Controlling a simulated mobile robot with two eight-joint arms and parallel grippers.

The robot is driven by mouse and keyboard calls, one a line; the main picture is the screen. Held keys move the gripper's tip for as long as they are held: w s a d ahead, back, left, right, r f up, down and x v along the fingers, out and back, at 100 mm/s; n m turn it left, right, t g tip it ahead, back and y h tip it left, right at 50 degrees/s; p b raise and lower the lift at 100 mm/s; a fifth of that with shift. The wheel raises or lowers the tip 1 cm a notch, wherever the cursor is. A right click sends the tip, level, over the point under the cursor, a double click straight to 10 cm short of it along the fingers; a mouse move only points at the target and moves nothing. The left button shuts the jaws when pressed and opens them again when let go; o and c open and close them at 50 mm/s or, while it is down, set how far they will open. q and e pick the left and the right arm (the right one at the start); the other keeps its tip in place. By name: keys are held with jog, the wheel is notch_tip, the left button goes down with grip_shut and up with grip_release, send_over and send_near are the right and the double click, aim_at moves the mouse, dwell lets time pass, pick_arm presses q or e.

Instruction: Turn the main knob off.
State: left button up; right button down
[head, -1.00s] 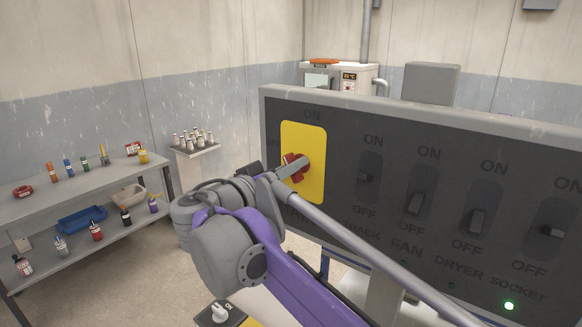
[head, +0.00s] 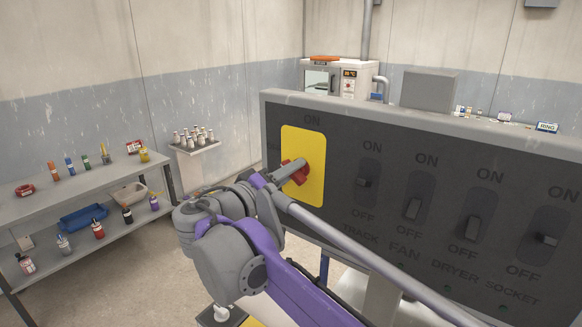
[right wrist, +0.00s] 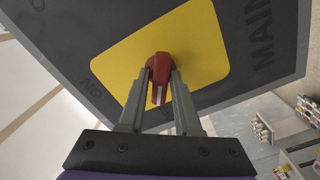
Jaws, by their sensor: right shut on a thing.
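The main knob is red and sits on a yellow plate (head: 316,178) at the left of the dark switch panel (head: 345,140). My right gripper (head: 279,176) has its fingers at the red knob (head: 300,166), partly covering it. In the right wrist view the two fingers (right wrist: 160,84) are shut on either side of the red knob (right wrist: 159,66). A white line on the knob points to the bottom of that view, while the ON label is at the left. The OFF label is not readable there. My left gripper is not in view.
Several slide switches, such as the fan switch (head: 413,208), stand right of the knob on the same panel. A shelf (head: 95,185) with bottles is at the left, and a small stand (head: 193,148) with bottles is behind. Open floor lies between.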

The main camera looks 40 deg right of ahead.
jog(key=n, duration=0.3)
jog(key=shift+f+n+p, duration=0.1)
jog(key=shift+n+p, duration=0.25)
jog(key=shift+n, duration=1.35)
jog(key=c, duration=0.8)
grip_release()
jog(key=shift+a, duration=0.1)
jog(key=b+v, duration=0.1)
jog(key=v, duration=0.9)
jog(key=shift+s+a, duration=0.1)
jog(key=shift+a, duration=0.2)
